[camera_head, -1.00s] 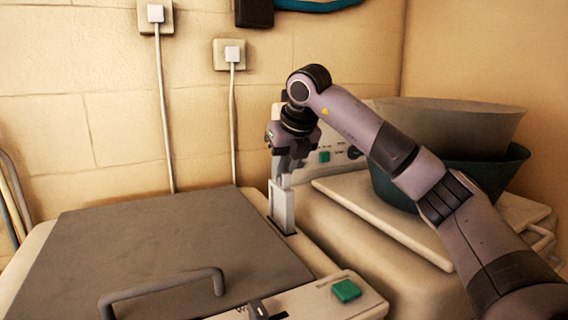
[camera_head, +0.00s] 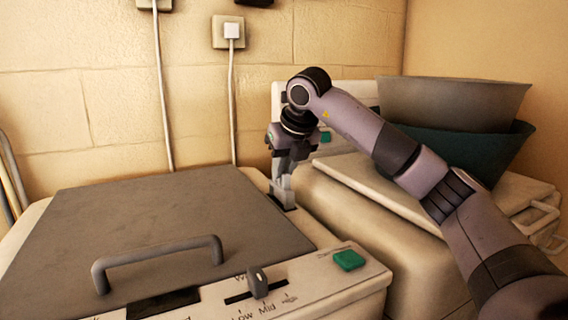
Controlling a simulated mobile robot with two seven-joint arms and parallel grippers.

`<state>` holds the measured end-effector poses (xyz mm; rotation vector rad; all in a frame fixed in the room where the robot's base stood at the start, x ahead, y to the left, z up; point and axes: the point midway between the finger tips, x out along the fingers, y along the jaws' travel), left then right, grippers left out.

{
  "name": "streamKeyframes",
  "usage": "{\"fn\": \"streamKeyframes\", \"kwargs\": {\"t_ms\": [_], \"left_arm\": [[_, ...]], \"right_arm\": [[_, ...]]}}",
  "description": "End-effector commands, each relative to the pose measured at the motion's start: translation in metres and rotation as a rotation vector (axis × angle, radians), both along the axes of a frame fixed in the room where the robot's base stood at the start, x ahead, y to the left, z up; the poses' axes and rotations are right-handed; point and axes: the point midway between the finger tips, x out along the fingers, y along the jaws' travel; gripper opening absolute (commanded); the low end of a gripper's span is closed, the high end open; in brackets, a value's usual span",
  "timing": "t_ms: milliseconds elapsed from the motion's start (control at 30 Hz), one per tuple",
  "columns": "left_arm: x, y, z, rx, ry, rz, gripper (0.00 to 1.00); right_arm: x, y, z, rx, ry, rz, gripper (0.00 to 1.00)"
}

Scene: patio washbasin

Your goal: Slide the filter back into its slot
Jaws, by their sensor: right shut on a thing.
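The light grey filter (camera_head: 284,195) stands upright at the back right of the left-hand machine's top, beside the grey lid. My right gripper (camera_head: 282,170) points down from above and is shut on the filter's upper end. Only a short part of the filter shows between the fingers and the machine top. Its lower part is in the dark slot (camera_head: 292,207), whose edge shows just at its foot. My left gripper is out of view.
The grey lid (camera_head: 160,225) has a raised handle (camera_head: 158,254) near its front. A control panel with a green button (camera_head: 348,260) and a slider knob (camera_head: 257,281) runs along the front. Nested basins (camera_head: 455,105) stand on the machine at right. Power cords hang on the wall.

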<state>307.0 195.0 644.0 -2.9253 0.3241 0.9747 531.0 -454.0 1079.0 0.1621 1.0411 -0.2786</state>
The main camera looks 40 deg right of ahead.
Motion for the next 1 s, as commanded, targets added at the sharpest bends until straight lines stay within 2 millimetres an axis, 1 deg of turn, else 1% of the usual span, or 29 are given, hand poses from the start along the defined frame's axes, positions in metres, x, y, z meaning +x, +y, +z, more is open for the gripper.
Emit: {"fn": "streamKeyframes", "kwargs": {"t_ms": [100,400,433,467,500,533,833,933,1000], "left_arm": [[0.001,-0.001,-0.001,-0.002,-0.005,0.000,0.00],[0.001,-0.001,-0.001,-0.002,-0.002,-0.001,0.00],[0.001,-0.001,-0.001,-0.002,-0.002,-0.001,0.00],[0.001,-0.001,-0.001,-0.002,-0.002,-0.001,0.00],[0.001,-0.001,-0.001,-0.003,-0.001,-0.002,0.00],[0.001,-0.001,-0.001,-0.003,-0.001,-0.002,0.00],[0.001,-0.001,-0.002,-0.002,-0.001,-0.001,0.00],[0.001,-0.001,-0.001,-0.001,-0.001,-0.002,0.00],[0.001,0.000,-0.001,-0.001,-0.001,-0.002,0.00]], "right_arm": [[0.000,0.000,-0.005,0.000,-0.001,0.000,0.00],[0.000,0.000,-0.005,0.000,0.000,0.000,0.00],[0.000,0.000,-0.005,0.000,0.000,0.000,0.21],[0.000,0.000,-0.005,0.000,0.000,0.000,0.31],[0.000,0.000,-0.005,0.000,0.000,0.000,0.44],[0.000,0.000,-0.005,0.000,0.000,0.000,0.48],[-0.001,0.000,-0.004,0.000,0.000,0.001,0.48],[-0.005,0.002,0.005,0.000,-0.002,0.001,0.48],[-0.010,0.004,0.014,-0.001,-0.003,0.001,0.48]]}}
